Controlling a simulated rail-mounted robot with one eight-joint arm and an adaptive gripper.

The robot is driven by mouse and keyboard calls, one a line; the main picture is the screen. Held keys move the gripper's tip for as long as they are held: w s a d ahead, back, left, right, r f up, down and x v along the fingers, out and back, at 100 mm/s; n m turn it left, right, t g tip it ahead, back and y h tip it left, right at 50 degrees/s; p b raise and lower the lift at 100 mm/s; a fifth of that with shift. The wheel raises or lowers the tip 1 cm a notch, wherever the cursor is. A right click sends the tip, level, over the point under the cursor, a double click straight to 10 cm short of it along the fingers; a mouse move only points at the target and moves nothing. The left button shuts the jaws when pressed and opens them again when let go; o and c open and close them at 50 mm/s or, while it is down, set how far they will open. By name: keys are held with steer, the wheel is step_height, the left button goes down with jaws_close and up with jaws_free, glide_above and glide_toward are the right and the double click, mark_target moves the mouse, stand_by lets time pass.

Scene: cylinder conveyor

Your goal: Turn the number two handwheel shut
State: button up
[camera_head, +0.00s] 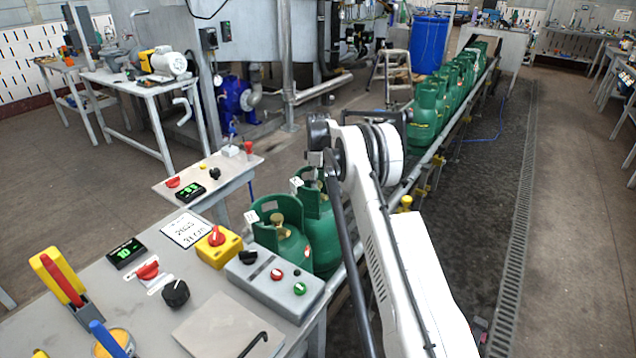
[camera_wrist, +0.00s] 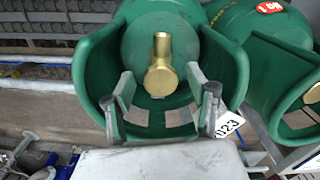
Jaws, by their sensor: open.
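No wheel marked as number two can be made out in either view. In the wrist view a green gas cylinder (camera_wrist: 140,43) with a cut-out collar (camera_wrist: 228,70) carries a brass valve (camera_wrist: 162,75). The two fingers of my gripper (camera_wrist: 166,92) are apart, one on each side below the valve, with nothing between them. They overlap the collar's near part; contact cannot be told. In the head view two green cylinders (camera_head: 293,246) stand at the conveyor's near end. My arm's wrist is just beyond them, and the fingers are not clearly seen.
The near bench holds a grey button box (camera_head: 274,285), a yellow box with a red knob (camera_head: 215,246), a black knob (camera_head: 175,292) and a display (camera_head: 126,252). A row of green cylinders (camera_head: 425,110) stands farther along the conveyor. A second cylinder (camera_wrist: 270,35) is close at right in the wrist view.

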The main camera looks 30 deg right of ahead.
steer(key=c, duration=1.1)
steer(key=shift+c, duration=0.2)
steer(key=shift+m+b, duration=0.3)
steer(key=shift+m, duration=0.1)
steer(key=m+b, duration=0.1)
steer(key=m, duration=0.2)
steer(key=shift+f+b, duration=0.1)
steer(key=shift+b, duration=0.25)
steer(key=m+b, duration=0.2)
steer(key=m, duration=0.3)
steer(key=shift+a, duration=0.15)
steer(key=m+b, duration=0.1)
steer(key=m, duration=0.4)
steer(key=shift+a, duration=0.1)
steer(key=shift+m, duration=1.9)
